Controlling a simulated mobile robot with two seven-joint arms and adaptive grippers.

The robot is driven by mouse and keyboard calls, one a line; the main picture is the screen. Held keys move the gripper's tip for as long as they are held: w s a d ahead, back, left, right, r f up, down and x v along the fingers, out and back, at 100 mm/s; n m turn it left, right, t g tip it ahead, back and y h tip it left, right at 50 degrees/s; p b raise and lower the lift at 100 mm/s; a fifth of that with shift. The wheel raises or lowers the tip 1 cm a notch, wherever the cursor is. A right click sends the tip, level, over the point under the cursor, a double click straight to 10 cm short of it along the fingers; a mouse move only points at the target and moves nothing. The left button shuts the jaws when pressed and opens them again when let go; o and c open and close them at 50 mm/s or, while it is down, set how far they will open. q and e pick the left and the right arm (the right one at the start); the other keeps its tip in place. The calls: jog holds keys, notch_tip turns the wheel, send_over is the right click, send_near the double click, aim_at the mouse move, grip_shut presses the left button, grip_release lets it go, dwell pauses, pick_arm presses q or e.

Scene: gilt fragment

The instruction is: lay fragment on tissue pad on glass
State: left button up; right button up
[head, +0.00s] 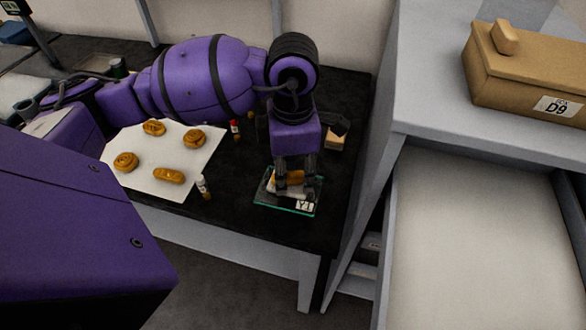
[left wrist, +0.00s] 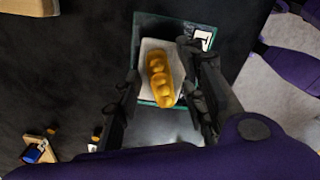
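The gilt fragment (left wrist: 160,80) is an elongated, lumpy golden piece. It appears to lie on the pale tissue pad (left wrist: 147,48), its near end close to or over the pad's near edge. The pad lies on a green-edged glass plate (head: 272,203) with a "Y1" label, near the dark table's front right corner. My left gripper (head: 295,190) points down over the plate. In the left wrist view its fingers (left wrist: 161,62) are spread on both sides of the fragment, with gaps showing. In the head view the fingers partly hide fragment and pad. My right gripper is not in view.
A white sheet (head: 194,135) with several golden pieces lies left of the plate. A white-capped vial (head: 203,187) and red-capped vial (head: 235,130) stand between. A grey cabinet (head: 430,100) with an open drawer (head: 475,230) and a "D9" box (head: 525,80) is at right.

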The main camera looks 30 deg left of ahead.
aim_at(293, 173)
pick_arm(q)
jog(key=shift+r, duration=0.2)
notch_tip(293, 173, up, 12)
dwell(0.4)
jog(key=shift+p, duration=0.3)
